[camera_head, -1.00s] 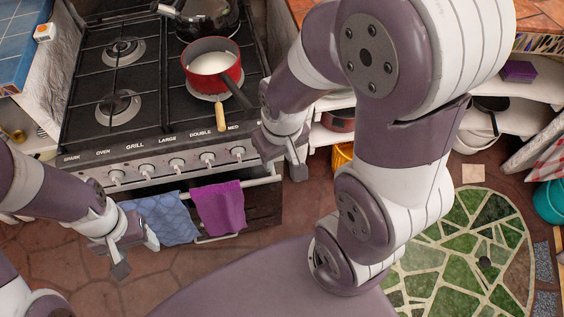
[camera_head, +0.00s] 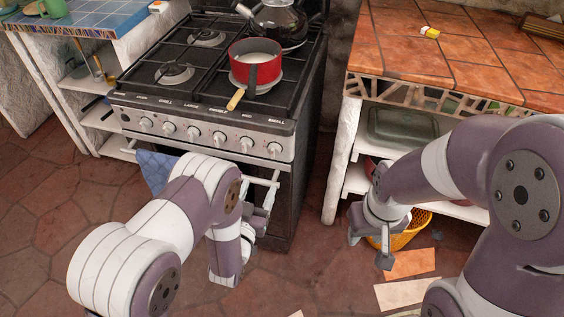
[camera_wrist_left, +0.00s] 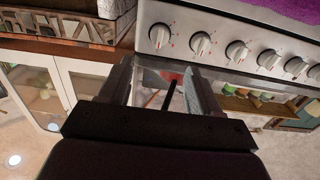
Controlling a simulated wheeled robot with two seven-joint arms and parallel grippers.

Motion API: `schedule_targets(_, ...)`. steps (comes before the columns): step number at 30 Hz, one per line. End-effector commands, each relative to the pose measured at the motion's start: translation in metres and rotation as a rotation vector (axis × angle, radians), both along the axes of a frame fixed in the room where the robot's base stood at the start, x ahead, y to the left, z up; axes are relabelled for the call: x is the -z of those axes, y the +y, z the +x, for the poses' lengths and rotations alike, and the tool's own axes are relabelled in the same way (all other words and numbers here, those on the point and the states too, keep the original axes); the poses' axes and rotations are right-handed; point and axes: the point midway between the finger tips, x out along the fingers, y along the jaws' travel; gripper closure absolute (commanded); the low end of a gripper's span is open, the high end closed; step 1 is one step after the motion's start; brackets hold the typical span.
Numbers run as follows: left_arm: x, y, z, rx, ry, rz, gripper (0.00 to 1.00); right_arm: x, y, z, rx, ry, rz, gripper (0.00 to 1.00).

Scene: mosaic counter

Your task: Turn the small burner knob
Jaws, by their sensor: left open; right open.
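The stove's front panel carries a row of silver knobs. In the left wrist view, which looks upside down, the knob at the end of the row (camera_wrist_left: 159,35) shows just beyond the fingertips. My left gripper (camera_head: 263,207) is in front of the stove's right side, below that knob and apart from it. In the left wrist view the gripper (camera_wrist_left: 163,78) is open with nothing held. My right gripper (camera_head: 372,245) is open and empty, by the yellow basket.
A red saucepan (camera_head: 255,70) with white liquid sits on the stove, its handle toward the front. A dark kettle (camera_head: 278,22) stands behind it. The oven rail (camera_head: 262,180) and a blue towel (camera_head: 154,170) are below the knobs. A tiled counter (camera_head: 450,55) is right.

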Motion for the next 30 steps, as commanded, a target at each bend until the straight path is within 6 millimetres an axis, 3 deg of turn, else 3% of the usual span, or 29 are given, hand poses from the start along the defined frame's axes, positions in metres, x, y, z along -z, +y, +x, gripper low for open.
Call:
schedule_targets(15, -0.001, -0.034, 0.105, 0.000, -0.009, -0.003, 0.37, 0.011, 0.000, 0.000, 0.000, 0.001, 0.000, 0.57)
schedule_targets(20, -0.002, -0.038, 0.117, 0.000, -0.007, -0.002, 0.37, 0.012, 0.000, 0.000, 0.000, 0.001, 0.000, 0.57)
schedule_targets(27, -0.002, -0.038, 0.118, 0.000, -0.006, -0.002, 0.37, 0.012, 0.000, 0.000, 0.000, 0.001, 0.000, 0.57)
schedule_targets(30, -0.002, -0.038, 0.118, 0.000, -0.006, -0.002, 0.69, 0.012, 0.000, 0.000, 0.000, 0.001, 0.000, 0.57)
